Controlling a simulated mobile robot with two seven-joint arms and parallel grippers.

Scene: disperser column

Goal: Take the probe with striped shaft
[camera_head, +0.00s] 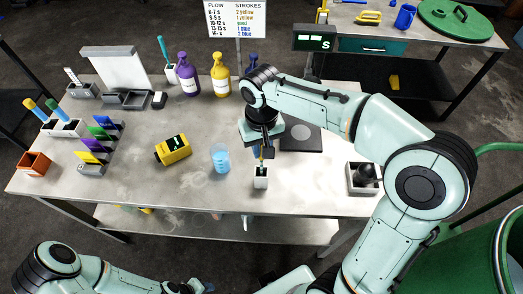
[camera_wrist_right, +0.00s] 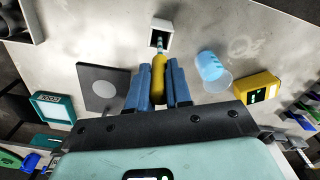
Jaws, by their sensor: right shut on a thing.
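A probe with a yellow handle (camera_wrist_right: 158,76) and a thin shaft, apparently banded light and dark, shows in the right wrist view. Its lower end is inside a small white square holder (camera_wrist_right: 163,27), which also stands near the table's front edge in the head view (camera_head: 260,183). My right gripper (camera_wrist_right: 158,84) is shut on the yellow handle, with its blue fingers on both sides, above the holder. In the head view the right gripper (camera_head: 262,149) hides most of the probe. The tip is hidden in the holder. My left arm shows at the bottom left, but its gripper does not.
A blue liquid cup (camera_head: 220,158) and a yellow meter (camera_head: 173,150) stand left of the holder. A dark-topped scale (camera_head: 301,138) is to its right. A white rack (camera_head: 62,129) holds yellow- and blue-handled tools at far left. Purple (camera_head: 187,78) and yellow (camera_head: 221,78) bottles stand behind.

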